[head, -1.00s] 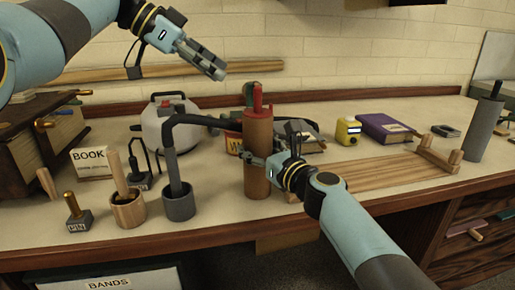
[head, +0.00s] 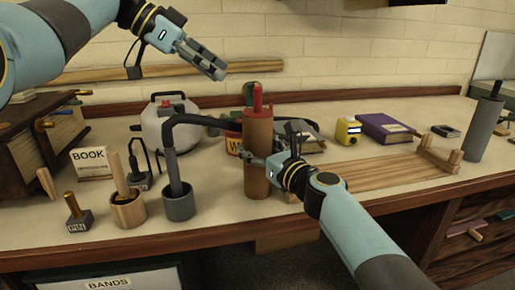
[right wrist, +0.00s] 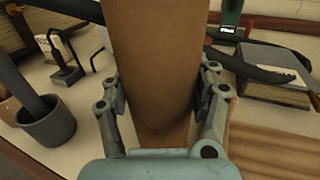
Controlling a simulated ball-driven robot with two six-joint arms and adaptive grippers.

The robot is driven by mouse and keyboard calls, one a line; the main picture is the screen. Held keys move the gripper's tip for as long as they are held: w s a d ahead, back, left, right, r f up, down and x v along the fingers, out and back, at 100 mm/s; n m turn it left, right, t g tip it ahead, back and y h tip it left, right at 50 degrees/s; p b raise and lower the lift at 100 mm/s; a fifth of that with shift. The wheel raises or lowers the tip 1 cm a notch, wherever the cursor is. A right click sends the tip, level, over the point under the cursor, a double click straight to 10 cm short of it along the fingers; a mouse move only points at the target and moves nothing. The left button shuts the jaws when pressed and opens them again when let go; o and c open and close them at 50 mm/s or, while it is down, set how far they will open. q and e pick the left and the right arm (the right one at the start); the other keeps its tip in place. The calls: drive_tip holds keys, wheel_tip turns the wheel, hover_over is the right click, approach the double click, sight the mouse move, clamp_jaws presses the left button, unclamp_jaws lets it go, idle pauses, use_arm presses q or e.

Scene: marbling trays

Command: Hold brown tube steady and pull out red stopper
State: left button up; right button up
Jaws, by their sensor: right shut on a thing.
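The brown tube (head: 258,135) stands upright near the front of the bench in the head view. The red stopper (head: 257,98) is in its top, with its handle sticking up. My right gripper (head: 259,165) is shut on the tube's lower half. In the right wrist view the tube (right wrist: 155,60) fills the space between the fingers, one on each side; its top is out of that view. My left gripper (head: 210,64) is in the air, up and left of the stopper, and touches nothing. The angle hides whether its fingers are apart.
A wooden rack (head: 385,174) lies to the right. A white canister (head: 165,130) stands behind. The air above the stopper is clear.

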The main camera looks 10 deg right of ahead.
drive_tip(key=o, duration=1.4)
drive_tip(key=v, duration=1.2)
